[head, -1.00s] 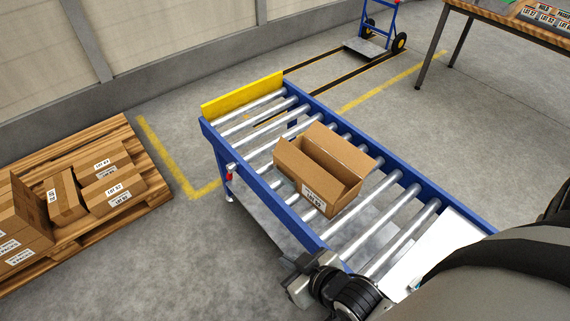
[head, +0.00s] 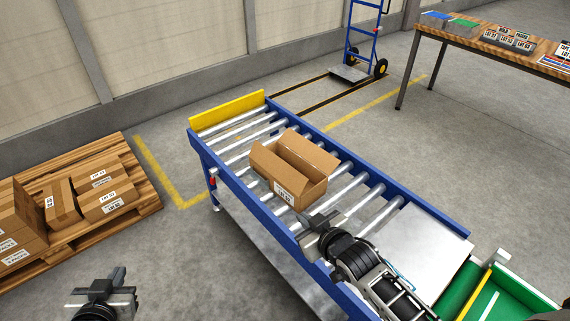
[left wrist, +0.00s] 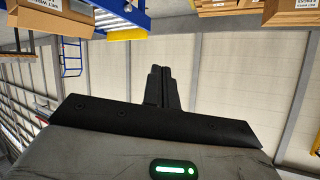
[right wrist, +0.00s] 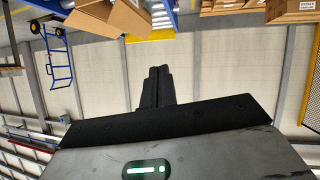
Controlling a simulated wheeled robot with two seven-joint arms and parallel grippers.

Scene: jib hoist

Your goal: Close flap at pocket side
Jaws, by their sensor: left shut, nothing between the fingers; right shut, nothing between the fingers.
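The open cardboard carton (head: 297,193) sits on the roller conveyor (head: 358,190) with a label on its near side. Its two long flaps stand up and outward, one at the left and one at the right, with the opening between them. I cannot tell which is the pocket side. My right gripper (head: 316,224) is shut and empty, just in front of the carton, apart from it. My left gripper (head: 118,276) is shut and empty, low at the left, away from the conveyor. The carton shows upside down in the right wrist view (right wrist: 110,18) and left wrist view (left wrist: 50,16).
A pallet (head: 145,195) with several labelled cartons lies at the left. A yellow end stop (head: 228,113) closes the conveyor's far end. A metal plate (head: 425,240) and green surface (head: 490,298) lie at the right. A hand truck (head: 362,45) and table (head: 470,45) stand behind.

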